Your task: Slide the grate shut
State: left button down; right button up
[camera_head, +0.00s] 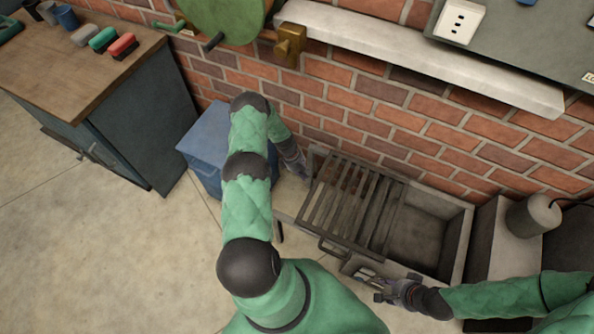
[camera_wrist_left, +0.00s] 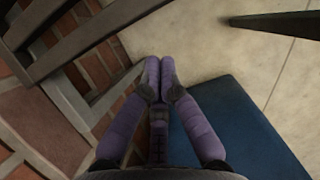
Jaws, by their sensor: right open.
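The grate (camera_head: 345,205) is a slatted metal panel on a grey rectangular box (camera_head: 465,228) by the brick wall. It covers the left and middle of the box; the right part of the box is uncovered and looks empty. A bar handle (camera_head: 334,250) is on the grate's front edge. My left gripper (camera_head: 303,174) is at the box's left end; in the left wrist view its purple fingertips (camera_wrist_left: 158,75) are together with nothing between them, beside grey bars (camera_wrist_left: 70,60). My right gripper (camera_head: 372,284) is open at the box's front, right of the handle, with nothing visibly held.
A blue bin (camera_head: 205,140) stands left of the box, close to my left arm; its blue top also shows in the left wrist view (camera_wrist_left: 235,125). A grey block with a cylindrical canister (camera_head: 533,215) stands at the right. A wall ledge (camera_head: 420,55) runs above. The floor at left is clear.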

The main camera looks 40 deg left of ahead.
aim_at(365, 203)
pick_arm(q)
jog(key=shift+w+d+r, duration=0.1)
jog(key=shift+w+d, duration=0.15)
jog(key=shift+d, duration=0.35)
jog(key=shift+w+d+r, duration=0.1)
jog(key=shift+w+d, duration=0.1)
jog(key=shift+d, duration=0.4)
pick_arm(e)
jog(key=shift+f, duration=0.25)
pick_arm(q)
jog(key=w+d, duration=0.3)
jog(key=d, duration=0.6)
jog(key=w+d, duration=0.3)
jog(key=d, duration=0.6)
jog(key=w+d, duration=0.2)
jog(key=d, duration=0.8)
jog(key=shift+w, duration=0.4)
pick_arm(e)
jog(key=shift+r, duration=0.4)
